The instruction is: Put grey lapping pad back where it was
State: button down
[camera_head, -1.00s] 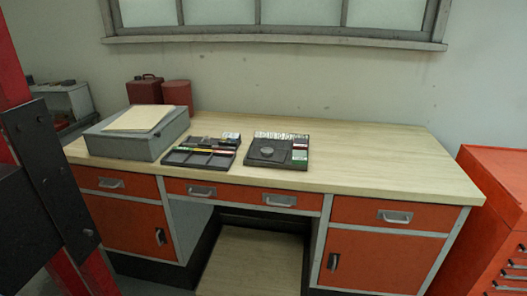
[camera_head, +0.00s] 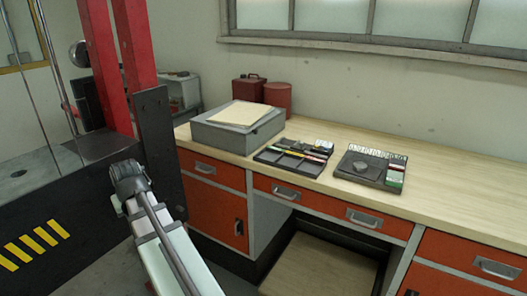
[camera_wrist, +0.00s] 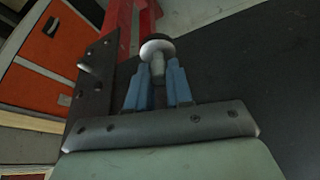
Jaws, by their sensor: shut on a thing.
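My gripper (camera_wrist: 157,75) shows in the wrist view with its two blue fingers shut on a small grey stem. The stem carries a round head with a pale rim and dark face (camera_wrist: 156,46); this looks like the grey lapping pad, but I cannot be sure. It is held in front of a dark surface, close to red and black metal parts. In the head view, the fingers and the held thing cannot be made out.
A second dark compartment tray (camera_head: 268,157) lies left of it on the wooden bench top (camera_head: 440,180). A grey box (camera_head: 228,135) with a paper pad stands further left, with red cans behind. A red and black frame (camera_head: 155,130) stands between my arm and the bench.

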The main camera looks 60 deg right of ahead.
jog(key=s+d+r+m+g+h, duration=0.1)
jog(key=s+d+r+m, duration=0.3)
jog(key=d, duration=1.1)
jog(key=s+d+r+m+g+h, duration=0.15)
jog(key=s+d, duration=0.45)
jog(key=d, duration=0.9)
jog(key=s+d+r+m, duration=0.2)
jog(key=s+d+m, duration=0.25)
jog(key=d, duration=1.05)
jog(key=s+d+r+m+g, duration=0.1)
jog(key=s+d+r+m, duration=0.1)
jog(key=s+d, duration=0.85)
jog(key=s+d+r+m+g, duration=0.1)
jog(key=s+d+r+m, duration=0.15)
jog(key=s+d, duration=0.8)
jog(key=s+d+r+m+g, duration=0.15)
jog(key=s+d, duration=0.45)
jog(key=s, duration=0.9)
jog(key=shift+m+t+h, duration=0.35)
jog(key=shift+m+t, duration=0.05)
jog(key=shift+s+a+f, duration=0.1)
jog(key=shift+f, duration=2)
jog(key=shift+s+a+f, duration=0.1)
jog(key=shift+f, duration=2)
jog(key=shift+f, duration=0.1)
jog(key=c, duration=1)
grip_release()
